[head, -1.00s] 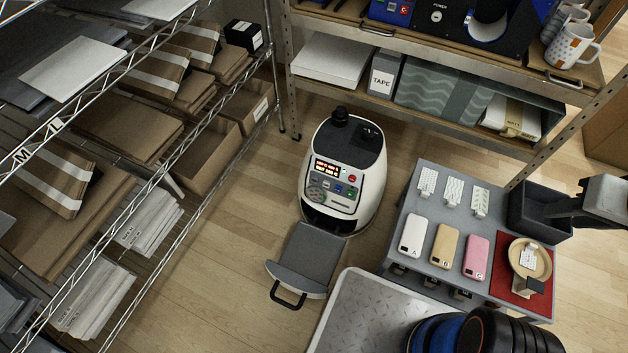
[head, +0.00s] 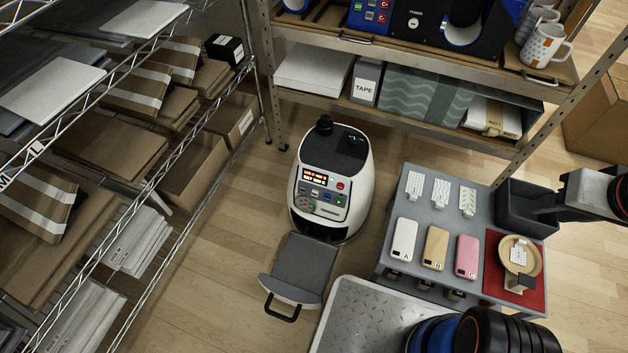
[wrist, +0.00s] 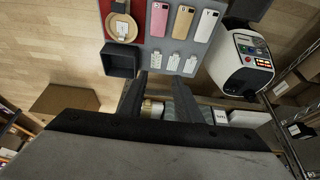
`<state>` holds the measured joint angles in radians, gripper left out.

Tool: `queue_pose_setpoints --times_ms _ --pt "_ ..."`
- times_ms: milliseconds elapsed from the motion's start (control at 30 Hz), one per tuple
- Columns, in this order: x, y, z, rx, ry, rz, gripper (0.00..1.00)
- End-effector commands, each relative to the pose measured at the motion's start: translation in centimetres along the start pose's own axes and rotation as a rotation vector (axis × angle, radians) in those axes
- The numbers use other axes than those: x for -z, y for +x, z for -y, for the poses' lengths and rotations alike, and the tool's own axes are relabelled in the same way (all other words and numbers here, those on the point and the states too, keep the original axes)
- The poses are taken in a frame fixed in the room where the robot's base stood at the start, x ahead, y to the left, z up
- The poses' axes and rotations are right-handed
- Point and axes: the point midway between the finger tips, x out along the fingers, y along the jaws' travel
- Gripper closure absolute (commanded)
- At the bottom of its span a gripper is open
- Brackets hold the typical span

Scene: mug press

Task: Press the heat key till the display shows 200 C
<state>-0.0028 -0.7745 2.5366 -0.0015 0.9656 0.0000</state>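The mug press (head: 413,37) stands on the upper board of the shelving at the top of the head view. It is blue and black, with a POWER label and a dark round opening. Its blue key panel (head: 371,14) shows a green-marked GO key and red keys marked with C. The top of the press is cut off by the frame edge, and I see no temperature display on it. My gripper (wrist: 158,82) is open and empty in the wrist view. In the head view it is at the right, over the dark bin, well apart from the press.
Patterned mugs (head: 544,47) stand right of the press. A white machine (head: 350,207) with a small lit display stands on the floor. A grey table (head: 393,262) holds phone cases, a red mat (head: 494,284) and a dark bin (head: 512,207). A wire rack fills the left.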

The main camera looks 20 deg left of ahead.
Motion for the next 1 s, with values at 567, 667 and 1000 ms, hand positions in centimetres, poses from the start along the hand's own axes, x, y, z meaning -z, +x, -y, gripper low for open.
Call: queue_pose_setpoints --times_ms 567,667,1000 --pt "0.0 0.0 0.0 0.0 0.0 0.0 1.0" --pt "0.0 0.0 0.0 0.0 0.0 0.0 1.0" --pt "0.0 0.0 0.0 0.0 0.0 0.0 1.0"
